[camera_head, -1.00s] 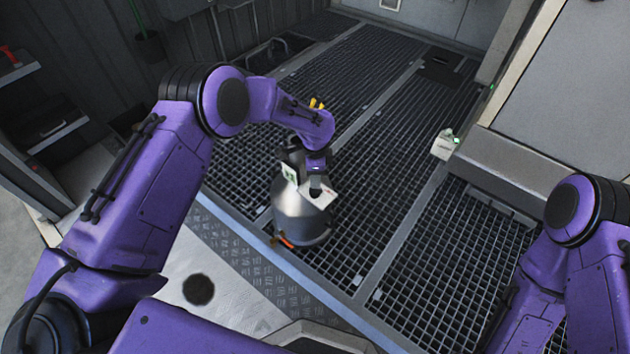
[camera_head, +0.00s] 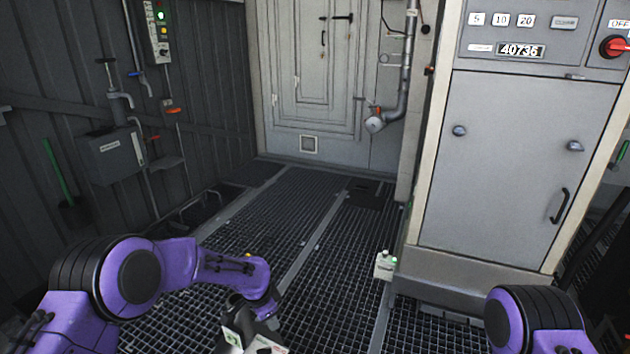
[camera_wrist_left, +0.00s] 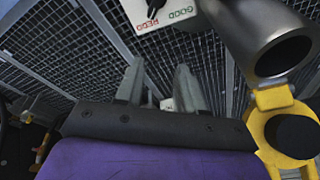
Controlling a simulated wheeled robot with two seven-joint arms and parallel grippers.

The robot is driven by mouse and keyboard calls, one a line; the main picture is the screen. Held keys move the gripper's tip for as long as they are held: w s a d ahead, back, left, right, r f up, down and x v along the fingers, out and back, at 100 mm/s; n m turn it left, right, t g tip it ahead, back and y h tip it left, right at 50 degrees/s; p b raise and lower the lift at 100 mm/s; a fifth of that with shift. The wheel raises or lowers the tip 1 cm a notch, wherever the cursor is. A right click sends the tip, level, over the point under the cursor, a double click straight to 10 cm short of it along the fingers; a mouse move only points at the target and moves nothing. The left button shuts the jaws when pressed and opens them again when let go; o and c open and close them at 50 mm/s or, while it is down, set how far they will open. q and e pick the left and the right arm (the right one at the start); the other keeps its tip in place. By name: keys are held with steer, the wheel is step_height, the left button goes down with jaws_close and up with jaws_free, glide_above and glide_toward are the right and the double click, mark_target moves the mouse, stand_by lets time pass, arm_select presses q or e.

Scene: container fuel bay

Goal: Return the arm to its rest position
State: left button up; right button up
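My left arm comes in from the left in the head view and bends down to the left gripper (camera_head: 258,326) near the bottom edge. In the left wrist view the two fingers of the left gripper (camera_wrist_left: 158,82) stand apart with nothing held between them. A white card (camera_wrist_left: 160,12) marked REDO and GOOD, with a dark pointer, lies beyond the fingertips. White labelled panels (camera_head: 234,337) also show beside the gripper in the head view. Of my right arm only the purple upper part shows at the lower right; its gripper is out of view.
A metal cylinder (camera_wrist_left: 275,50) with a dark open end and a yellow fitting (camera_wrist_left: 270,100) is close at the wrist view's right. A small white box (camera_head: 384,265) with a green light stands by the grey cabinet (camera_head: 500,170). The grating floor (camera_head: 290,200) ahead is clear.

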arm_select(q)
steer(key=s+f+n, duration=0.1)
steer(key=f+n, duration=0.1)
steer(key=s+f+n+t, duration=0.1)
steer(key=n, duration=0.1)
steer(key=s+f+n+t, duration=0.1)
steer(key=s+f+n, duration=0.1)
steer(key=shift+d+f+h, duration=0.15)
steer(key=shift+f+h, duration=0.15)
steer(key=shift+h, duration=0.1)
steer(key=s+a+f+n+y, duration=0.2)
steer(key=s+a+n, duration=0.25)
steer(key=s, duration=0.65)
steer(key=s+a+f+n+y, duration=0.25)
steer(key=s+a, duration=0.35)
steer(key=s, duration=0.5)
steer(key=s+a+f+n+y, duration=0.1)
steer(key=s+a+n, duration=0.4)
steer(key=s, duration=0.6)
step_height(320, 180, up, 20)
steer(key=s+p, duration=0.2)
steer(key=p, duration=1.8)
steer(key=shift+a+g, duration=0.15)
steer(key=shift+g, duration=0.25)
arm_select(e)
step_height(320, 180, up, 20)
